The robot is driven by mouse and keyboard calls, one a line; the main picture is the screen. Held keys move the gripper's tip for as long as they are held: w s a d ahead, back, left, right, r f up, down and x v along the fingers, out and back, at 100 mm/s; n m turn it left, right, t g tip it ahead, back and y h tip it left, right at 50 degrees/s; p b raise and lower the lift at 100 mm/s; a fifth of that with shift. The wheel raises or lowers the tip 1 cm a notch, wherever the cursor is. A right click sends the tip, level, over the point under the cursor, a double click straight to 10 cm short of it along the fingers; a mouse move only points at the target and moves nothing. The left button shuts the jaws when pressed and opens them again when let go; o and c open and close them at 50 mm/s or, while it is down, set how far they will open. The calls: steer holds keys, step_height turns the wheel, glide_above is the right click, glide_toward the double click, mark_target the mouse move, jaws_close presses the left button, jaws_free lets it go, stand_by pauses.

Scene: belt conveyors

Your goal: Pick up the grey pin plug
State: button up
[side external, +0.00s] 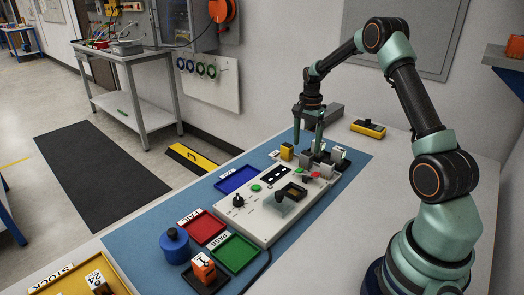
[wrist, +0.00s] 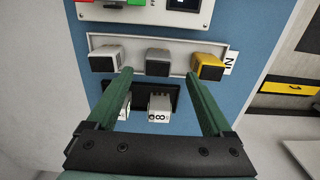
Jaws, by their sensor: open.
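My gripper (wrist: 158,73) is open and empty, with its two green fingers spread. The grey pin plug (wrist: 158,62) stands in the middle of a white tray (wrist: 182,71), beyond and between the fingertips in the wrist view. A paler plug (wrist: 105,58) is to its left and a yellow plug (wrist: 208,67) to its right in the same tray. In the side view my gripper (side external: 308,144) points down over this row, beside the yellow plug (side external: 287,151). The fingers and neighbouring blocks partly hide the row there.
White numbered blocks (wrist: 158,107) sit in a black holder close to the row, one partly behind my left finger. A test panel (side external: 258,215) lies alongside. A yellow-and-black block (side external: 368,128) lies behind.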

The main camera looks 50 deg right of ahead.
mark_target(307, 152)
steer(key=shift+s+f, duration=0.2)
steer(key=shift+f, duration=2.75)
jaws_close()
steer(key=shift+r, duration=0.1)
step_height(307, 152, up, 20)
